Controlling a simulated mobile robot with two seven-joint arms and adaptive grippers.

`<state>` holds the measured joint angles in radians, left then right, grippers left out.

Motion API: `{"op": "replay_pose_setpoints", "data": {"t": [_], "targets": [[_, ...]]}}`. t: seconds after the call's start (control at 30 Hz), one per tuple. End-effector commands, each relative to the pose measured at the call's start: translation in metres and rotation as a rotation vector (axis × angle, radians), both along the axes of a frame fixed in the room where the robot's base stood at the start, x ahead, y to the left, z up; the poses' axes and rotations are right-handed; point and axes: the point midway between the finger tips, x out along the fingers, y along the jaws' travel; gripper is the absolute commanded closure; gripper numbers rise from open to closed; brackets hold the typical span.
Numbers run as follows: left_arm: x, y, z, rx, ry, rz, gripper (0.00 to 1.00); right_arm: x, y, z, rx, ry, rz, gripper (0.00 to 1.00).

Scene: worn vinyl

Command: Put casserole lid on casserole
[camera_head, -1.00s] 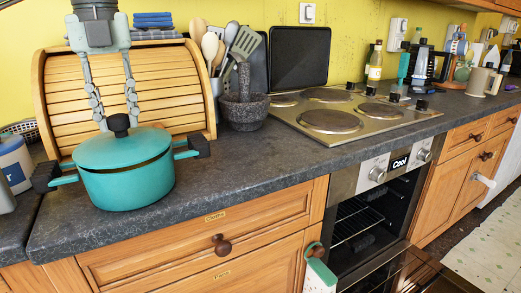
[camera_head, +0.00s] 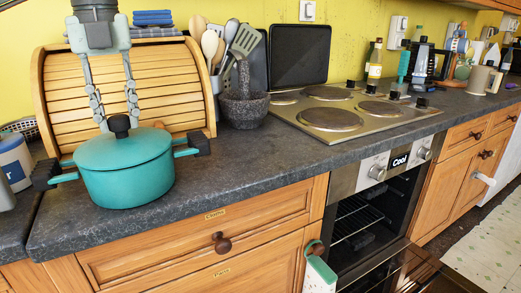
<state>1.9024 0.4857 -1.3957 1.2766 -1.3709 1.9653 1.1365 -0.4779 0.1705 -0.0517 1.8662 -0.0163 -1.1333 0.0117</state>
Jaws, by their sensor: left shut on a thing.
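The teal casserole (camera_head: 130,187) with dark handle grips stands on the dark countertop at the left. The teal casserole lid (camera_head: 140,148) rests on its rim, level, with no gap showing along the front. My left gripper (camera_head: 119,119) comes down from above with its two grey fingers on either side of the lid's black knob (camera_head: 119,127), shut on it. The far side of the rim is hidden by the lid. My right gripper is not in view.
A wooden bread bin (camera_head: 165,85) stands right behind the casserole. A stone mortar (camera_head: 244,106) and utensils are to its right, then the hob (camera_head: 350,112). The oven door below is open. Counter in front of the mortar is clear.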

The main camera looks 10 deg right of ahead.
Motion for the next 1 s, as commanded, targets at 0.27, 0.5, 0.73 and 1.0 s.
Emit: {"op": "replay_pose_setpoints", "data": {"t": [0.27, 0.5, 0.73, 1.0], "targets": [[0.0000, 0.0000, -0.0058, -0.001, -0.001, 0.000, 1.00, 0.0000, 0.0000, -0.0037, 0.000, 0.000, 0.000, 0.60], [0.0000, 0.0000, -0.0051, -0.001, 0.000, 0.000, 0.65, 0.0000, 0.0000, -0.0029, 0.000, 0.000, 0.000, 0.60], [0.0000, 0.0000, -0.0053, 0.000, 0.000, 0.000, 0.46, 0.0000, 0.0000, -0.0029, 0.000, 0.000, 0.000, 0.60], [0.0000, 0.0000, -0.0058, 0.000, 0.001, 0.000, 0.46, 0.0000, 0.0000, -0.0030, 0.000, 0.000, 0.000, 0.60]]}}
